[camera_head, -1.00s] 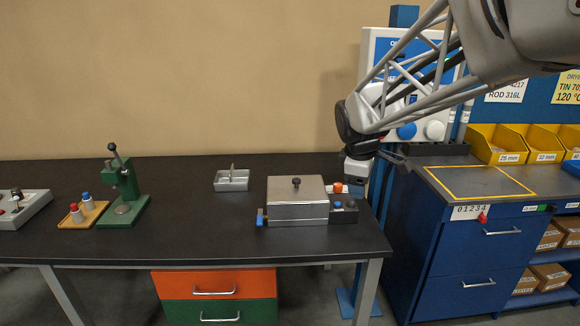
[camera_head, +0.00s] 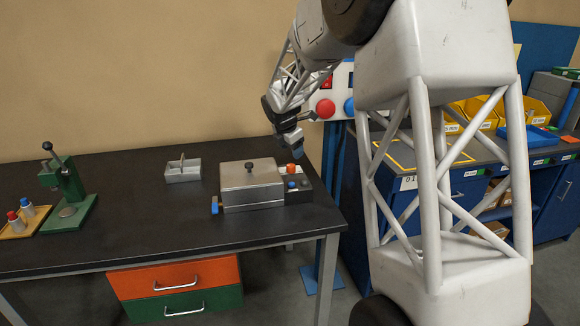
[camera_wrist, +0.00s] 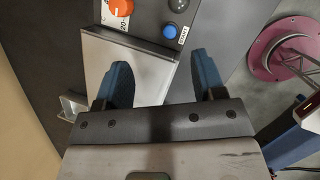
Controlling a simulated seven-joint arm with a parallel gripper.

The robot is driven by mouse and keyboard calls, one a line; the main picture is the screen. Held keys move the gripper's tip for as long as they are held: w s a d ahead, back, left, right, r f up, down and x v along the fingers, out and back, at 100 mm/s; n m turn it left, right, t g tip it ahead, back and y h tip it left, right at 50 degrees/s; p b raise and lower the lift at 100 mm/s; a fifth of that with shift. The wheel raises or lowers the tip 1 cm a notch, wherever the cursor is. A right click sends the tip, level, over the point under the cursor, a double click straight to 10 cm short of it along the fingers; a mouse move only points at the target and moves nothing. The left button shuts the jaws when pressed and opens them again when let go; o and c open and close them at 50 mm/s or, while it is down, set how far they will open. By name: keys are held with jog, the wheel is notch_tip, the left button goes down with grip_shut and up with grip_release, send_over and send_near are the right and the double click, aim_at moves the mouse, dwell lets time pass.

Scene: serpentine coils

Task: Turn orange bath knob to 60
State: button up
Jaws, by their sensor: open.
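The orange bath knob (camera_head: 294,168) is on the dark control end of a steel lidded bath (camera_head: 250,188) on the black bench. In the wrist view the orange knob (camera_wrist: 122,7) is cut by the top edge, with a white scale marked 20 beside it. A blue button (camera_wrist: 170,32) is next to it. My gripper (camera_head: 295,143) is above and behind the control end, apart from the knob. In the wrist view my gripper (camera_wrist: 160,75) has its two dark fingers spread wide, with nothing between them. The knob's pointer setting is not readable.
A small grey tray (camera_head: 183,171) stands left of the bath, and a green press (camera_head: 66,190) is farther left. A wall panel with a red button (camera_head: 325,108) is behind my arm. The bench's front strip (camera_head: 150,245) is clear.

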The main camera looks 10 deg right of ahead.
aim_at(291, 165)
jog(key=w+f+n, duration=0.4)
jog(key=w+f, duration=0.2)
jog(key=w, duration=0.3)
jog(key=shift+d+f, duration=0.15)
jog(key=shift+x, duration=3.9)
jog(key=shift+d, duration=0.1)
jog(key=c, duration=0.9)
